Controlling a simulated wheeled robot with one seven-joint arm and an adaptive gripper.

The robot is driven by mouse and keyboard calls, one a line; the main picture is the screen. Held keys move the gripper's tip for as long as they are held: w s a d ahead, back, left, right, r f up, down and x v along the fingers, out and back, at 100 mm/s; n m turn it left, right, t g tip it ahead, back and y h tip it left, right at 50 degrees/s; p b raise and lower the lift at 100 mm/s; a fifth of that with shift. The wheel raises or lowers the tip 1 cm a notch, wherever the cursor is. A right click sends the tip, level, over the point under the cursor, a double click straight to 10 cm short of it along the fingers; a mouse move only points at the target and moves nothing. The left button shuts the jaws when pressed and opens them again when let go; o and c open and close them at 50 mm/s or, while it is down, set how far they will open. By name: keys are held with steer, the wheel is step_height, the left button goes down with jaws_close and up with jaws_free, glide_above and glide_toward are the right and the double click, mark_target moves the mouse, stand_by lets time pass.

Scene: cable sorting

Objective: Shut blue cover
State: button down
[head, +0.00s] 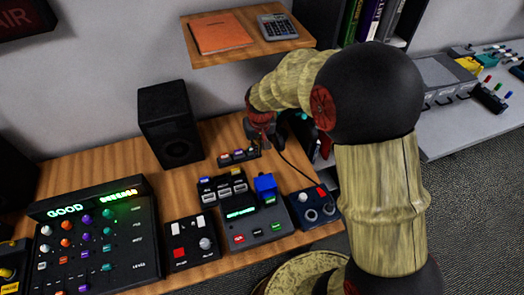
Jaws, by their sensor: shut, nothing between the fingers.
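The blue cover (265,184) sits on the right back part of a dark grey device (281,226) on the wooden desk. It stands up from the device's top and looks raised, but it is too small to tell its exact angle. My gripper (264,140) is beyond the blue cover, above the back of the desk, and apart from the cover. It is shut and empty. Its fingers are small and dark in this view.
A row of plugs (237,157) and a socket block (222,187) lie near the device. A speaker (170,124) stands at the left. A switch box (191,242) and a knob box (317,205) flank the device. A wooden shelf (282,45) hangs above.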

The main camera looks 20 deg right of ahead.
steer(key=f+b, duration=0.1)
steer(key=f, duration=0.4)
steer(key=w+f+b, duration=0.1)
steer(key=f, duration=0.2)
steer(key=shift+w+b, duration=0.1)
steer(key=shift+b, duration=0.2)
steer(key=s, duration=0.2)
steer(key=s+r+b, duration=0.1)
steer(key=s, duration=0.1)
steer(key=shift+r, duration=0.1)
steer(key=shift+s+r+t, duration=0.15)
steer(key=shift+r+t, duration=0.1)
steer(key=shift+t, duration=0.05)
